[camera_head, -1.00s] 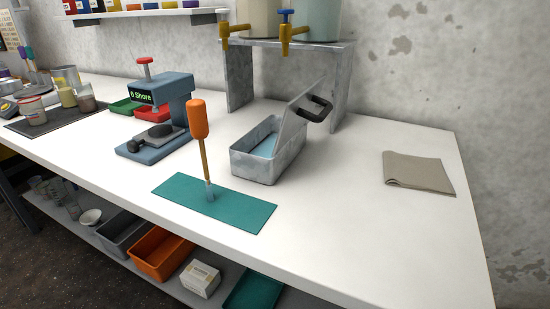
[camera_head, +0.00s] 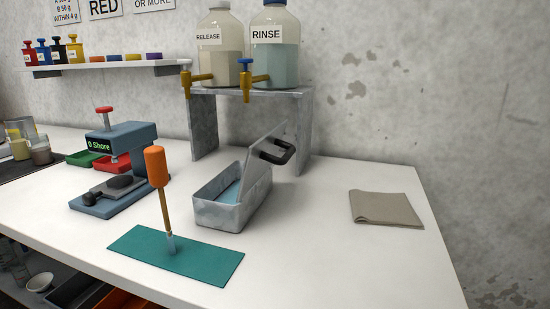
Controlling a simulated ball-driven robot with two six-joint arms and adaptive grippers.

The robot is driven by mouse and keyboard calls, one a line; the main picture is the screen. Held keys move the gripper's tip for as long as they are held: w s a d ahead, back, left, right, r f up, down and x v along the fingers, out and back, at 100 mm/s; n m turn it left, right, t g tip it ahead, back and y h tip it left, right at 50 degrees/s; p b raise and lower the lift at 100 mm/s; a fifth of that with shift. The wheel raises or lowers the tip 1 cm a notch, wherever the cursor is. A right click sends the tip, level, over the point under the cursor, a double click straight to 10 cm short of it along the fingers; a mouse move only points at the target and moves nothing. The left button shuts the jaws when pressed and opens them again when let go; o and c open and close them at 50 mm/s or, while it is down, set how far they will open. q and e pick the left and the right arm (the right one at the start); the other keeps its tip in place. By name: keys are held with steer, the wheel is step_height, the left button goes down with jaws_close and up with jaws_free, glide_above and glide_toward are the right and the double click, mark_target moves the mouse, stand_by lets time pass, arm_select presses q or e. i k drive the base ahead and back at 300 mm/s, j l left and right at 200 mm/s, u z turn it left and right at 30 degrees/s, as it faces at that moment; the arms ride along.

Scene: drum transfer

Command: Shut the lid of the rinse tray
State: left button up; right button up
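The rinse tray (camera_head: 222,212) is a grey metal box on the white table, in the middle of the head view. Blue liquid or lining shows inside it. Its lid (camera_head: 262,165) stands open, tilted up along the tray's right side, with a black handle (camera_head: 280,152) on the lid's outer face. Neither of my grippers is in view.
A grey stand (camera_head: 205,125) behind the tray bears the release bottle (camera_head: 220,60) and the rinse bottle (camera_head: 275,60), with taps overhanging. An orange-handled tool (camera_head: 156,168) stands on a teal mat (camera_head: 205,265) in front. A hardness tester (camera_head: 135,145) is left, a folded cloth (camera_head: 385,207) right.

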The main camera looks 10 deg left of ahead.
mark_target(262, 156)
steer(key=k+l, duration=0.1)
steer(key=l, duration=0.5)
steer(key=l+u, duration=0.1)
steer(key=l, duration=0.55)
steer(key=k, duration=0.05)
